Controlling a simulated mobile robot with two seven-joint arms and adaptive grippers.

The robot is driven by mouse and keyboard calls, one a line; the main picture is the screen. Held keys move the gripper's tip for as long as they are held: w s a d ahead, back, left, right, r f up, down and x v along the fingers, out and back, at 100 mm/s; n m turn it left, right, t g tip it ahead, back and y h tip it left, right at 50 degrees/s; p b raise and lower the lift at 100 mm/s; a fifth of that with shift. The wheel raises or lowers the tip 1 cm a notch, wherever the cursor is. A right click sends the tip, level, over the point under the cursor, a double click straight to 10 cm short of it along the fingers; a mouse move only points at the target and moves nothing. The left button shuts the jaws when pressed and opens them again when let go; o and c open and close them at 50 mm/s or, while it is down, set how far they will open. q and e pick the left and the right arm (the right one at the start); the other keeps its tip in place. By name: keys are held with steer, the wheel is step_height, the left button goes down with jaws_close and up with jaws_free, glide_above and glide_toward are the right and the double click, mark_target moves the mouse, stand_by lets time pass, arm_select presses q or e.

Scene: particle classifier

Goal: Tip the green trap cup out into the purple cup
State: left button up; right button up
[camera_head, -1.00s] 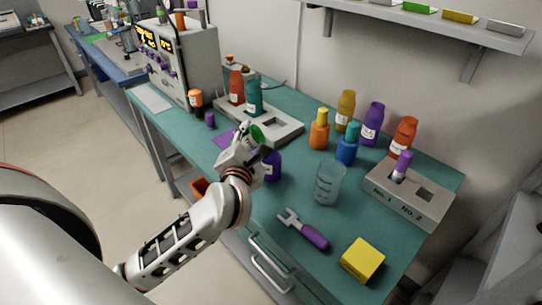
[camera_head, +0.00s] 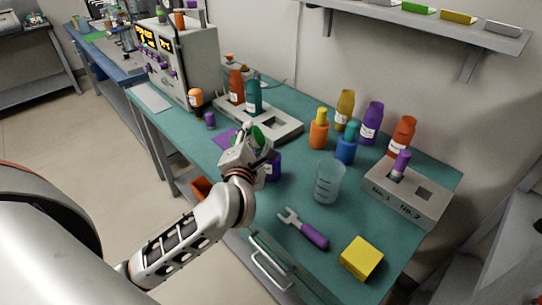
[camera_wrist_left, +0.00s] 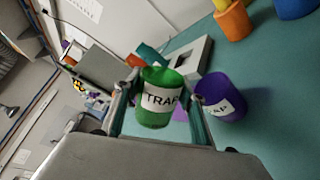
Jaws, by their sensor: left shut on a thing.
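My left gripper (camera_head: 252,138) is shut on the green trap cup (camera_head: 259,137), above the teal bench. In the left wrist view the green cup (camera_wrist_left: 158,100) sits between the two fingers, its white "TRAP" label facing the camera. Its contents cannot be made out. The purple cup (camera_head: 274,166) stands on the bench just right of and below the gripper, partly hidden by it. In the wrist view the purple cup (camera_wrist_left: 222,97) is right of the green cup, beside the right finger, with part of its label showing. My right gripper is not in view.
A clear beaker (camera_head: 328,182), a purple-handled tool (camera_head: 305,230) and a yellow block (camera_head: 361,258) are to the right. A grey rack (camera_head: 275,128) with bottles lies behind the gripper. A numbered grey block (camera_head: 410,203) is at the far right. Several bottles stand along the back.

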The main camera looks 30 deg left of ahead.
arm_select(q)
steer(key=shift+f+m, duration=0.2)
steer(key=shift+m, duration=0.1)
steer(key=shift+d+r, duration=0.1)
stand_by(0.4)
steer(key=shift+m+y+p, duration=0.3)
steer(key=shift+m+p, duration=0.1)
steer(key=shift+w+d+r+m, duration=0.1)
steer(key=shift+m, duration=0.2)
